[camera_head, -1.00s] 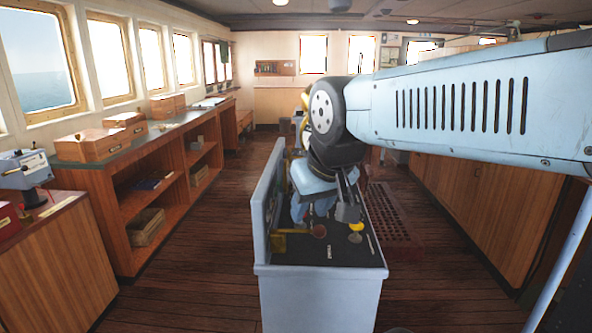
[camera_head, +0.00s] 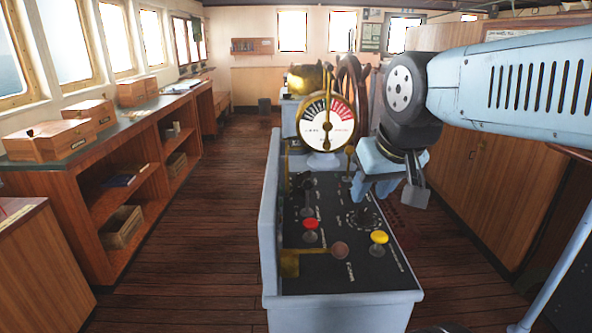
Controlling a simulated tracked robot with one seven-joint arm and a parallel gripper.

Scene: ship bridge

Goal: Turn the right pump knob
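The console's black top panel (camera_head: 325,275) carries several controls. A dark round control with white marks around it (camera_head: 362,219) is under my gripper. A yellow knob (camera_head: 379,237) is in front of it to the right, and a red knob (camera_head: 310,223) is to the left. A brown knob (camera_head: 340,250) is at the end of a brass lever near the front. I cannot read which is the right pump knob. My gripper (camera_head: 364,199) points down over the panel's right side, close to the marked control. Its fingertips are too small to tell their opening or any contact.
A round gauge (camera_head: 327,122) and a ship's wheel (camera_head: 349,90) stand at the console's far end. A raised grey wall (camera_head: 270,205) edges the panel's left. Wooden shelves (camera_head: 110,185) line the left and cabinets (camera_head: 490,180) the right. The floor between shelves and console is clear.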

